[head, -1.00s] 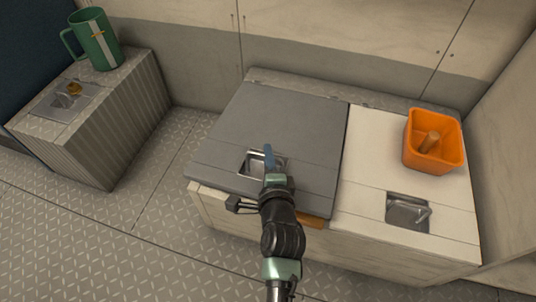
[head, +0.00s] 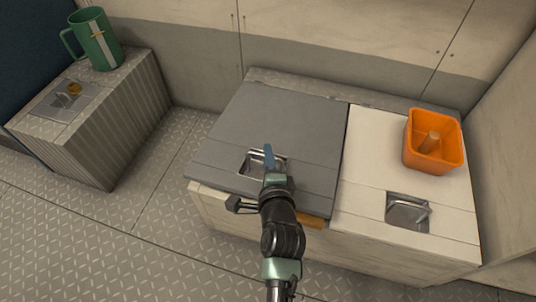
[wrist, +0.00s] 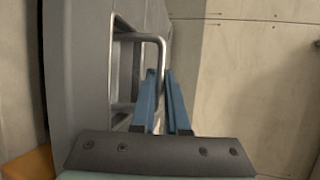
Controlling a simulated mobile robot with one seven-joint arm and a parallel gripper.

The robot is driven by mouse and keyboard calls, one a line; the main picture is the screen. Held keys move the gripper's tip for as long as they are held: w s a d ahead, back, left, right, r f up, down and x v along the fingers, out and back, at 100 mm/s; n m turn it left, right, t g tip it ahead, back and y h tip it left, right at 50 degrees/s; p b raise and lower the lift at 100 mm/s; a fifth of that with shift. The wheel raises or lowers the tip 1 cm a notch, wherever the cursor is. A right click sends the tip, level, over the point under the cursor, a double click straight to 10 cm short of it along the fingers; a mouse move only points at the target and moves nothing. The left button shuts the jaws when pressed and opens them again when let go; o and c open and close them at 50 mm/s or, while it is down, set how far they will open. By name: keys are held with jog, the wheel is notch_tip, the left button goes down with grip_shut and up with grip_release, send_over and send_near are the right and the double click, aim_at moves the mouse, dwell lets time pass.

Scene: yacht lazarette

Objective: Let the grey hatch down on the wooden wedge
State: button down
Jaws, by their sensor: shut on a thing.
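The grey hatch (head: 275,115) lies almost flat over the left part of the pale locker, its front edge slightly proud of the locker front. Its recessed metal handle (head: 252,164) faces me. My gripper (head: 268,157) is at that handle. In the wrist view my blue fingers (wrist: 164,95) are shut on the handle bar (wrist: 161,55). The wooden wedge (head: 311,221) pokes out under the hatch's front edge, right of my wrist. An orange-brown piece (wrist: 28,163) at the wrist view's lower left looks like it. Contact between hatch and wedge is hidden.
A cream hatch (head: 370,155) with its own latch (head: 408,212) adjoins on the right. An orange bin (head: 420,158) with a wooden piece inside stands on it. A green mug (head: 98,42) stands on a ribbed box (head: 110,125) at left. The floor between is clear.

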notch_tip(320, 180, up, 2)
jog(key=p, duration=0.3)
jog(key=shift+w+p, duration=0.15)
jog(key=shift+p, duration=0.15)
jog(key=shift+w+d+r+g+p, duration=0.2)
jog(key=shift+r+g+p, duration=0.2)
jog(key=shift+p, duration=0.75)
jog(key=shift+f, duration=0.15)
jog(key=c, duration=0.9)
grip_release()
jog(key=shift+a, duration=0.1)
